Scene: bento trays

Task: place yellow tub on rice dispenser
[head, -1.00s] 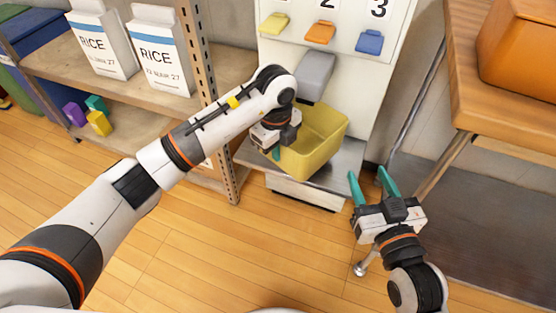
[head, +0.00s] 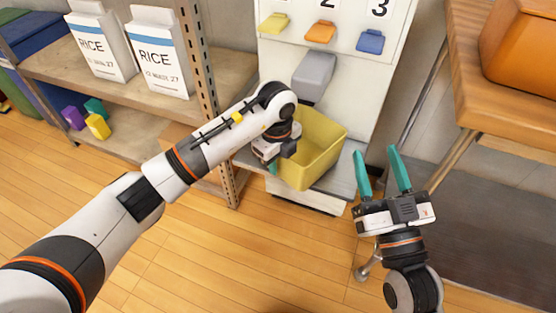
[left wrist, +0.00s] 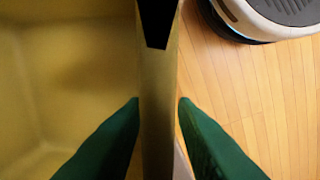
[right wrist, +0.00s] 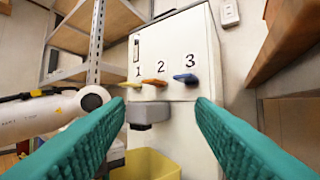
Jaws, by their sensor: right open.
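The yellow tub (head: 302,174) is at the foot of the white rice dispenser (head: 345,70), over its base ledge and below its grey spout (head: 314,75). I cannot tell whether it rests fully on the ledge. My left gripper (head: 273,166) is at the tub's left rim. In the left wrist view, its green fingers (left wrist: 159,110) lie on both sides of the tub wall, shut on it. My right gripper (head: 380,158) is open and empty, to the right of the tub and apart from it. In the right wrist view, the tub (right wrist: 146,163) shows partly below the spout.
The dispenser has yellow, orange and blue levers (head: 368,41) numbered 1 to 3. A shelf (head: 150,105) with rice bags (head: 160,58) stands at left. A wooden table (head: 500,118) with an orange box (head: 525,45) stands at right. The floor in front is clear.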

